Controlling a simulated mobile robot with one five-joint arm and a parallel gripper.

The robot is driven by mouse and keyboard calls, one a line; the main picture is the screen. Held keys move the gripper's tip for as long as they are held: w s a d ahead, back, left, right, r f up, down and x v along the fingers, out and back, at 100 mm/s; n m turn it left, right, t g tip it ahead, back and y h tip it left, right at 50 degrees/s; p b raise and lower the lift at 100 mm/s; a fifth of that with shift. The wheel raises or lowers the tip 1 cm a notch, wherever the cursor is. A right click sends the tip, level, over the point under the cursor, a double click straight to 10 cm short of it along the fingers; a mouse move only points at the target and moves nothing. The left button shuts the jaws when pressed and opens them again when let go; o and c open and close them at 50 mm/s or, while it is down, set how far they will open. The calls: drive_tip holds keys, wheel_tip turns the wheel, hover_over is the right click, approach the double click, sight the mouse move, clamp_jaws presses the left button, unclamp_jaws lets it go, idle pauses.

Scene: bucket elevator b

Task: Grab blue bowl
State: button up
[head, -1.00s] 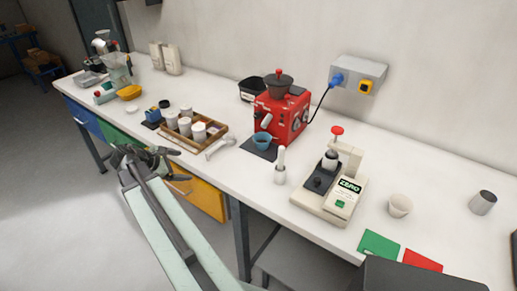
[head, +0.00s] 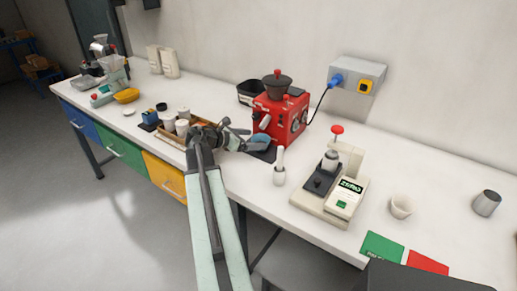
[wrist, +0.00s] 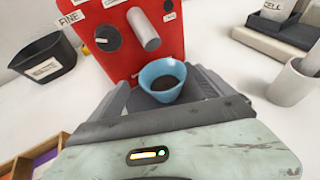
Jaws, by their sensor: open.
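The small blue bowl (wrist: 163,82) sits under the spout of the red grinder (wrist: 137,35) in the wrist view, with dark contents inside. In the head view the bowl (head: 257,143) is partly hidden by my gripper (head: 242,138). The grinder (head: 279,117) stands on the white bench just behind it. My gripper is open, and in the wrist view its jaws (wrist: 165,100) lie on either side of the bowl. I cannot tell whether either finger touches it.
A wooden tray of white cups (head: 182,127) is left of my gripper. A white mortar-like cup with a pestle (head: 280,172) and a scale-like device (head: 331,187) stand to the right.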

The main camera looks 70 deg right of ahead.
sight(267, 140)
drive_tip(key=b+x, duration=0.1)
drive_tip(key=x, duration=0.3)
drive_tip(key=shift+f, duration=0.25)
drive_tip(key=shift+a+r, duration=0.1)
drive_tip(key=c, duration=1.6)
